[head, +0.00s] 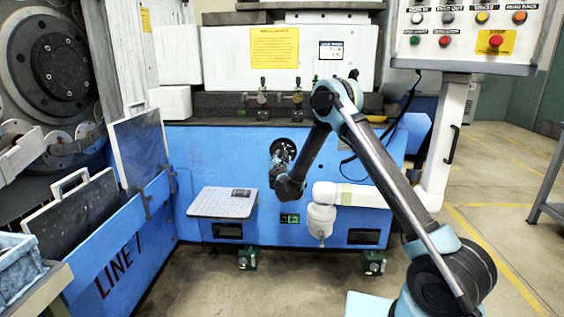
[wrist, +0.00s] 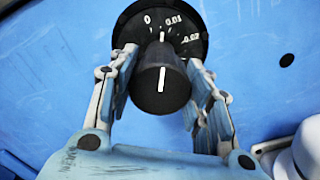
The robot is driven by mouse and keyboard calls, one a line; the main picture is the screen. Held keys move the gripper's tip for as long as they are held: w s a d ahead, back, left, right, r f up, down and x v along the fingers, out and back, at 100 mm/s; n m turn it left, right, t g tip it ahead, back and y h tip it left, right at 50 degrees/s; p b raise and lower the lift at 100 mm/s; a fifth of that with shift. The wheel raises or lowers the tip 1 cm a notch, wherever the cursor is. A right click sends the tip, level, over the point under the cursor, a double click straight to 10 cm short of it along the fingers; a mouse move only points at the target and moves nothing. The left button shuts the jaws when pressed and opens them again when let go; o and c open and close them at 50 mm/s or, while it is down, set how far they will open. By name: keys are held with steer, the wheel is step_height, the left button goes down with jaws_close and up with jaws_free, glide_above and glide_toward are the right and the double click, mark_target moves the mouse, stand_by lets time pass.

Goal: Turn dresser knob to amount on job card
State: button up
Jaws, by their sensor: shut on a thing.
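The dresser knob (wrist: 160,90) is black with a white line on its face, and the line points almost straight up in the wrist view. Behind it is a round black dial (wrist: 197,22) with white marks reading 0, 0.01 and 0.02. The line points roughly between 0 and 0.01. My gripper (wrist: 162,62) has one finger on each side of the knob and is shut on it. In the head view, my gripper (head: 283,152) is at the blue machine front and hides most of the knob. I cannot tell which sheet is the job card; a yellow sheet (head: 274,48) has unreadable small print.
The blue machine front (head: 222,148) carries a grey sloped tray (head: 222,203) left of my arm. A white pipe and cup fitting (head: 321,215) sits close at right. A control panel (head: 470,35) hangs upper right. Blue side panels (head: 120,250) bound the left; floor is clear in front.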

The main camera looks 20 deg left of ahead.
steer(key=m, duration=0.5)
steer(key=shift+d+m, duration=0.15)
steer(key=shift+m, duration=0.15)
steer(key=m, duration=0.5)
steer(key=shift+f, duration=0.1)
steer(key=shift+m, duration=0.3)
steer(key=o, duration=1.1)
